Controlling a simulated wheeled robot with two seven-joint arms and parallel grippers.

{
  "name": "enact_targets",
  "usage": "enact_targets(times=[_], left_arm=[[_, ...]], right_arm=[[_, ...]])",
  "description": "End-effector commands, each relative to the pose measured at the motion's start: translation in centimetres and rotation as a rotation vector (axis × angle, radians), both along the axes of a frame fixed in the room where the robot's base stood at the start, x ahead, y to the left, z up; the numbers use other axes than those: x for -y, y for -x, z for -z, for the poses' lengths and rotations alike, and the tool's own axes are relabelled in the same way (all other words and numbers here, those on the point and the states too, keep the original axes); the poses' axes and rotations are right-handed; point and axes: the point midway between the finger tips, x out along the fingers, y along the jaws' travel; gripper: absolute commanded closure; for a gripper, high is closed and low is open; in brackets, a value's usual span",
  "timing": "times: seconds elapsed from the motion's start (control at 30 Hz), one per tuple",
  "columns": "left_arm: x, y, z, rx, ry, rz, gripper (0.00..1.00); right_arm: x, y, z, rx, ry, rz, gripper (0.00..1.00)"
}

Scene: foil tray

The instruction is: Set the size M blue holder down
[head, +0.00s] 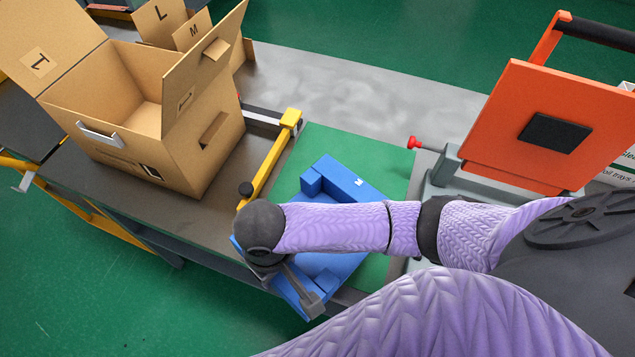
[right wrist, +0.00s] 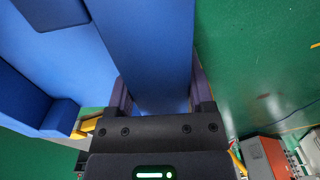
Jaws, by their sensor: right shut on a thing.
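My right gripper (head: 308,297) is at that near end. In the right wrist view, the gripper (right wrist: 161,95) is shut on a wall of the blue holder (right wrist: 140,40), one finger on each side. Whether the holder touches the mat or hangs just above it, I cannot tell. My left gripper is not in view.
An open cardboard box (head: 205,135) stands left on the dark table. A yellow bar (head: 270,160) runs between it and the green mat (head: 395,165). An orange-lidded machine (head: 500,130) with a red knob (head: 413,142) stands right. Bare grey table (head: 370,90) lies behind the mat.

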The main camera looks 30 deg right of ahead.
Motion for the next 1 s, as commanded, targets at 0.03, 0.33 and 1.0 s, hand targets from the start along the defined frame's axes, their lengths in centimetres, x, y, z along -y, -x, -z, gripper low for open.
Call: enact_targets(times=[0.03,0.33,1.0], left_arm=[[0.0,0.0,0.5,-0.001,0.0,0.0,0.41],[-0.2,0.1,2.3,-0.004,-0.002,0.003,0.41],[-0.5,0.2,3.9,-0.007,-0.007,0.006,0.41]], right_arm=[[1.4,-1.2,0.3,0.003,0.007,0.006,1.0],[8.5,-7.3,0.2,0.002,0.003,0.005,1.0],[9.7,-8.2,3.8,-0.001,0.001,0.0,0.3]])
